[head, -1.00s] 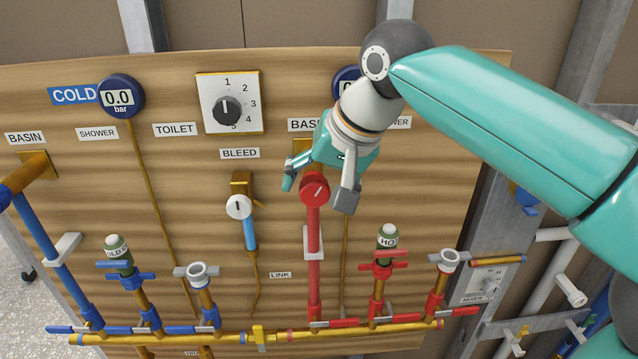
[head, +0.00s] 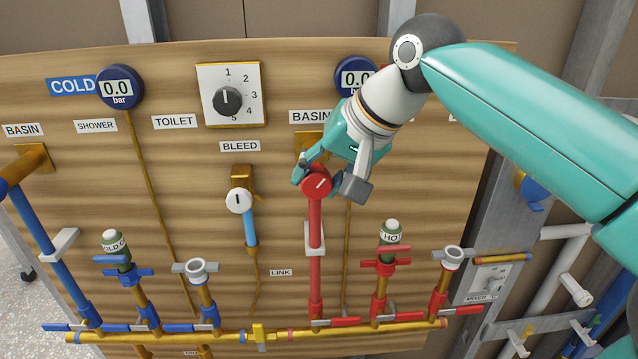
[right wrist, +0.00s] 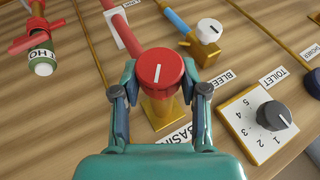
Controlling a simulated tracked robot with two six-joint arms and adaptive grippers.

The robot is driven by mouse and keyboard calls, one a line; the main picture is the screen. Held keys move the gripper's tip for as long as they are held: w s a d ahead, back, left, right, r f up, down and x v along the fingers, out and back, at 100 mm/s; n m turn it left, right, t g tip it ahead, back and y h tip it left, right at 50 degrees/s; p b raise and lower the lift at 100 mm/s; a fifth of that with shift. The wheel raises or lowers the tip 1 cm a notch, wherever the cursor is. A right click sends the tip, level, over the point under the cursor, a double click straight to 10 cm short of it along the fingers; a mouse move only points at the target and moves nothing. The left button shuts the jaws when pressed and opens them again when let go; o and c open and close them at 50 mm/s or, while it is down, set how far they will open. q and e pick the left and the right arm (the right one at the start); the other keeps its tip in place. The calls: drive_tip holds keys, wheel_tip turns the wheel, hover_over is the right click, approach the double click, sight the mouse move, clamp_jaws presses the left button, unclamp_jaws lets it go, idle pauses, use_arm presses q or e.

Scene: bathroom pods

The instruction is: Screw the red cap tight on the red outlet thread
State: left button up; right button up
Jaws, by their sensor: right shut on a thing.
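The red cap (head: 317,182) sits at the top end of the red pipe (head: 314,240), under the basin label. A white line on its face runs diagonally in the head view. In the right wrist view the red cap (right wrist: 160,72) stands between the two fingers. My right gripper (head: 332,183) is shut on the red cap, and the fingers (right wrist: 161,88) reach its sides. The red thread is hidden beneath the cap, so I cannot tell how far the cap is seated. My left gripper is not in view.
A brass mount (right wrist: 161,112) is beside the cap. The bleed valve (head: 239,202) stands to the left, with the dial (head: 228,99) above it. Hot and cold valves (head: 387,260) line the brass manifold (head: 180,338) below.

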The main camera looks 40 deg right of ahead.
drive_tip(key=shift+d+f+t+y+b, duration=0.2)
drive_tip(key=shift+t+y+b, duration=0.35)
drive_tip(key=shift+b, duration=0.45)
drive_tip(key=shift+a+r, duration=0.1)
drive_tip(key=shift+m+y+b, duration=0.3)
drive_tip(key=shift+y+b, duration=0.05)
drive_tip(key=shift+b, duration=0.3)
drive_tip(key=shift+f+t+y+b, duration=0.25)
drive_tip(key=shift+t+y+b, duration=0.4)
drive_tip(key=shift+b, duration=0.6)
drive_tip(key=shift+m+t+y+b, duration=0.3)
drive_tip(key=shift+y+b, duration=0.05)
drive_tip(key=shift+b, duration=0.7)
drive_tip(key=shift+r, duration=0.1)
